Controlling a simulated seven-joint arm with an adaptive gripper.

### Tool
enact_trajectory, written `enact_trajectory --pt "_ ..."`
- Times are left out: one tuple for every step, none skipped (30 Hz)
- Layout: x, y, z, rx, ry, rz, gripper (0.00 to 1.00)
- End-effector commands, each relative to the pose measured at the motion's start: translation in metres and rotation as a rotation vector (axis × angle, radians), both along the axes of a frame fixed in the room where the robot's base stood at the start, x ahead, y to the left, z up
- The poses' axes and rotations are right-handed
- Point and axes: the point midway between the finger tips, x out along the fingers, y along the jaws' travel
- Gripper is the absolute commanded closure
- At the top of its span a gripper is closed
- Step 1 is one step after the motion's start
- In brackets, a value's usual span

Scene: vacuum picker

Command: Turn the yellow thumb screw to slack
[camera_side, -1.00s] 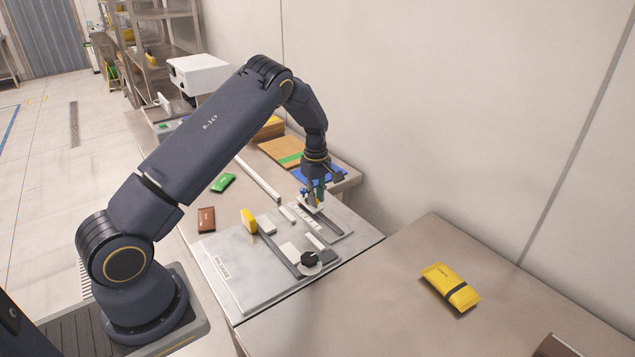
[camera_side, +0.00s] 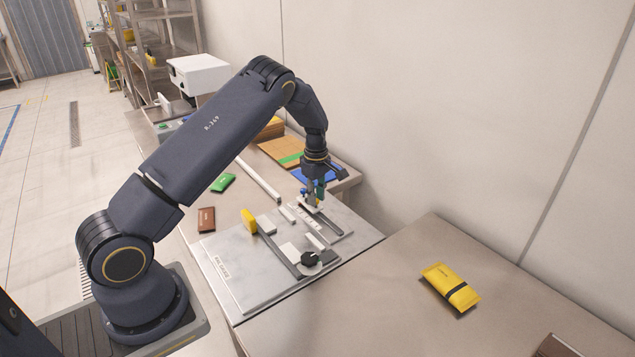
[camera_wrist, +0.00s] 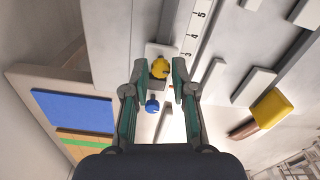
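In the wrist view, a small yellow thumb screw (camera_wrist: 160,68) sits on a pale block beside a numbered scale (camera_wrist: 188,52). My gripper (camera_wrist: 159,70) is open, with one green-padded finger on each side of the screw. A gap shows between the screw and the right finger; contact on the left side cannot be told. A small blue knob (camera_wrist: 152,104) lies between the fingers, nearer the palm. In the side view, my gripper (camera_side: 313,196) points down at the far part of the grey plate (camera_side: 240,272), and the screw is mostly hidden there.
The plate also carries a black round knob (camera_side: 309,258), pale blocks and a larger yellow piece (camera_side: 248,221). A blue sheet (camera_side: 318,175) and brown boards (camera_side: 280,150) lie behind. A yellow pouch (camera_side: 450,287) lies on the open bench at right.

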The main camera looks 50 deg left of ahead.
Motion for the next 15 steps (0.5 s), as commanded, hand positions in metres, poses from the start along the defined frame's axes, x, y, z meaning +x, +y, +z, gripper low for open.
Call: enact_trajectory --pt "-0.0001 0.0 -0.0001 0.0 0.0 0.0 0.66" --pt "-0.0002 0.0 -0.0002 0.0 0.001 0.0 0.63" --pt "-0.0003 -0.0001 -0.0003 0.0 0.001 0.0 0.58" --pt "-0.0003 -0.0001 -0.0004 0.0 0.001 0.0 0.55" --pt "-0.0004 -0.0001 -0.0004 0.0 0.001 0.0 0.55" --pt "-0.0005 -0.0002 -0.0005 0.0 0.001 0.0 0.55" --pt "-0.0005 -0.0002 -0.0006 0.0 0.002 0.0 0.55" --pt "-0.0006 -0.0002 -0.0006 0.0 0.002 0.0 0.55" --pt "-0.0006 -0.0002 -0.0007 0.0 0.002 0.0 0.55" --pt "-0.0006 -0.0002 -0.0007 0.0 0.002 0.0 0.55" --pt "-0.0007 -0.0002 -0.0007 -0.001 0.002 0.0 0.55" --pt "-0.0006 -0.0003 -0.0005 -0.001 0.002 0.0 0.55" --pt "-0.0006 -0.0002 0.0001 -0.001 0.002 0.0 0.55" --pt "-0.0004 -0.0003 0.0014 -0.001 0.001 -0.001 0.55" --pt "-0.0002 -0.0002 0.0044 -0.001 0.0 -0.001 0.55"
